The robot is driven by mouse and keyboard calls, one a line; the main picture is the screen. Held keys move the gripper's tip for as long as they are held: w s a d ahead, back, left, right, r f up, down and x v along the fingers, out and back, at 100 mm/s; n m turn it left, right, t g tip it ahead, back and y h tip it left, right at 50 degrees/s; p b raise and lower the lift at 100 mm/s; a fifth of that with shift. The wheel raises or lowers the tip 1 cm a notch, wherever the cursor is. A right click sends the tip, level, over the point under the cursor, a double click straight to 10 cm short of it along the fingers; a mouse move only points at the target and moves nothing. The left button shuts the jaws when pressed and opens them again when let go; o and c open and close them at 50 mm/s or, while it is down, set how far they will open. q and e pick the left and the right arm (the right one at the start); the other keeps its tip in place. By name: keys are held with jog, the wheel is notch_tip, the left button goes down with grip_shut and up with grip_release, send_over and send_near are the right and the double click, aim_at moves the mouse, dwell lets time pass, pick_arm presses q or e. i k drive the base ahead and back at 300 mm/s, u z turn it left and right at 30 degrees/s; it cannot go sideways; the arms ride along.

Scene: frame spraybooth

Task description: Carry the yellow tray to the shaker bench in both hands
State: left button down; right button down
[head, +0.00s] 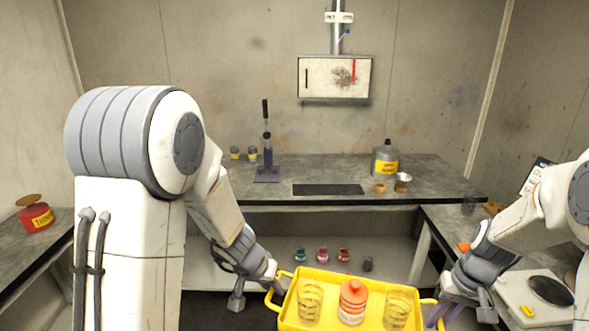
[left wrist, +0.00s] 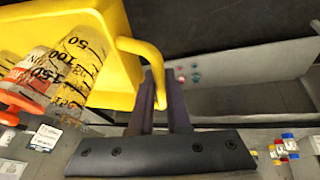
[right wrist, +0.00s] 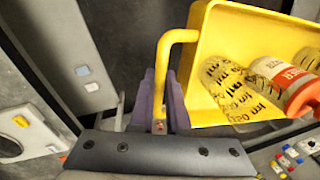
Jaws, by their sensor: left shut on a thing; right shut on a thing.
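The yellow tray (head: 290,321) is at the bottom middle of the head view, held up off any surface. In it stand an orange and white bottle (head: 352,303) and two clear yellowish measuring cups (head: 310,300) and (head: 397,308), one on each side of the bottle. My left gripper (head: 268,292) is shut on the tray's left handle, which also shows in the left wrist view (left wrist: 150,52). My right gripper (head: 447,306) is shut on the right handle, which also shows in the right wrist view (right wrist: 163,60). Which bench is the shaker bench, I cannot tell.
A back bench (head: 417,172) carries a dark mat (head: 328,189), a press-like stand (head: 267,150), a labelled can (head: 386,160) and small tins. Several small jars stand on its lower shelf (head: 260,260). Side benches flank both sides; the right one holds a white device (head: 530,300).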

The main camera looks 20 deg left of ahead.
aim_at(323, 175)
jog(key=i, duration=2.75)
jog(key=u, duration=0.45)
jog(key=i, duration=0.5)
jog(key=u, duration=0.1)
